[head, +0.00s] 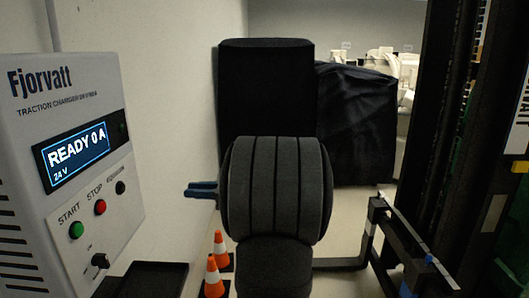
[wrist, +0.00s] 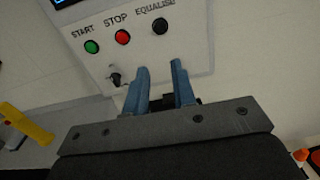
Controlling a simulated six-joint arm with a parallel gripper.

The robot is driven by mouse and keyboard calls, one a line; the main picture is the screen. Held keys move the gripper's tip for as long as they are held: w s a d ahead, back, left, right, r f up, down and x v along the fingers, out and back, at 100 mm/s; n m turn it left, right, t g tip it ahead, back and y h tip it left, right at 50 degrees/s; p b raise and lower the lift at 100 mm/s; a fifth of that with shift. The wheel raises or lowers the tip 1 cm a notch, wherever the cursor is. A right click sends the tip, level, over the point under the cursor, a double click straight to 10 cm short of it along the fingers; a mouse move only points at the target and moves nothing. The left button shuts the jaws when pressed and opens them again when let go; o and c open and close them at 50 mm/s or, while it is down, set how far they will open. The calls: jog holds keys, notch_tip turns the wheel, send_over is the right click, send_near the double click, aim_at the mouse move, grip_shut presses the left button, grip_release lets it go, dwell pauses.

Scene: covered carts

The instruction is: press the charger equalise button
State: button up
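The white Fjorvatt traction charger (head: 100,235) stands at the left in the head view, its display (head: 76,155) reading "READY 0 A" and "24 V". The black equalise button (head: 120,187) is at the right end of the row, and it also shows clearly in the wrist view (wrist: 160,25). My gripper (head: 190,190) is to the right of the charger in the head view, pointing left. In the wrist view, the two blue fingers of my gripper (wrist: 160,65) are apart with nothing between them. Their tips appear below the equalise button, and no contact shows.
The green start button (head: 76,230), red stop button (head: 100,207) and a black knob (head: 100,261) share the panel. Orange cones (head: 214,275) stand on the floor by the wall. A dark-covered cart (head: 357,125) is behind my arm, and a dark mast (head: 450,130) rises at the right.

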grip_shut()
dwell(1.1)
